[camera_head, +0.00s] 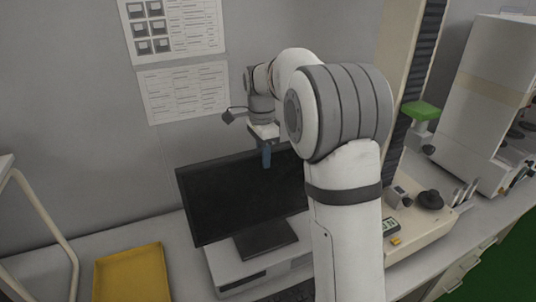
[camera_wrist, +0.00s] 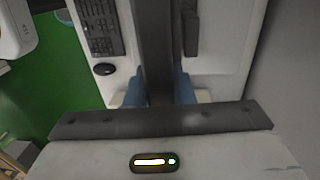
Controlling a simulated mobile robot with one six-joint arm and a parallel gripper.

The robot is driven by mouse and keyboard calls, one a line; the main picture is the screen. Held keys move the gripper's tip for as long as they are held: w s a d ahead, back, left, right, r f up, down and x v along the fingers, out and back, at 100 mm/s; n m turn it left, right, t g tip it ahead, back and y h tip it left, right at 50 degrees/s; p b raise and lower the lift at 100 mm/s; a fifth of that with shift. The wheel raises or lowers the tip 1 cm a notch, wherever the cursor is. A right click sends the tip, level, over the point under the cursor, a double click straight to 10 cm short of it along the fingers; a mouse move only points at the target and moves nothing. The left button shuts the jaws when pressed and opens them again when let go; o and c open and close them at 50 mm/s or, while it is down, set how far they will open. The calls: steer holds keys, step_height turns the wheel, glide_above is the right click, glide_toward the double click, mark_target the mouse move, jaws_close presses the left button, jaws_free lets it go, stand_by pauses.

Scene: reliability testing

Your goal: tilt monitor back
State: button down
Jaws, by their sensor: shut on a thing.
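The black monitor (camera_head: 235,195) stands upright on its stand (camera_head: 265,240), on a light box on the bench; my arm covers its right part in the head view. In the wrist view I look down on the monitor's top edge (camera_wrist: 157,45), a dark band running between my fingers. My gripper (camera_wrist: 160,90) is shut on this edge, with one blue fingertip on each side. In the head view, my gripper (camera_head: 266,154) is at the top of the monitor, with one blue finger in front of the screen.
A yellow tray (camera_head: 130,275) lies on the bench at left. A keyboard (camera_wrist: 100,25) and mouse (camera_wrist: 104,69) lie on the screen side. A grey wall with posted sheets (camera_head: 185,92) is behind the monitor. A device with a black knob (camera_head: 429,200) stands at right.

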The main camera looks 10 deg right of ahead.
steer(key=shift+w+r, duration=0.1)
steer(key=shift+w, duration=0.05)
steer(key=shift+w+a+r+p, duration=0.15)
steer(key=shift+w+p, duration=0.4)
steer(key=shift+p, duration=0.1)
steer(key=shift+w+a+f, duration=0.1)
steer(key=shift+w+f, duration=0.1)
steer(key=shift+w, duration=0.25)
steer(key=shift+w+a+f, duration=0.1)
steer(key=shift+w+f, duration=0.1)
steer(key=shift+w, duration=0.2)
steer(key=c, duration=1.5)
jaws_free()
steer(key=shift+o, duration=1.3)
steer(key=shift+w+f, duration=0.15)
step_height(320, 180, up, 8)
steer(key=shift+w, duration=0.15)
steer(key=shift+f, duration=0.1)
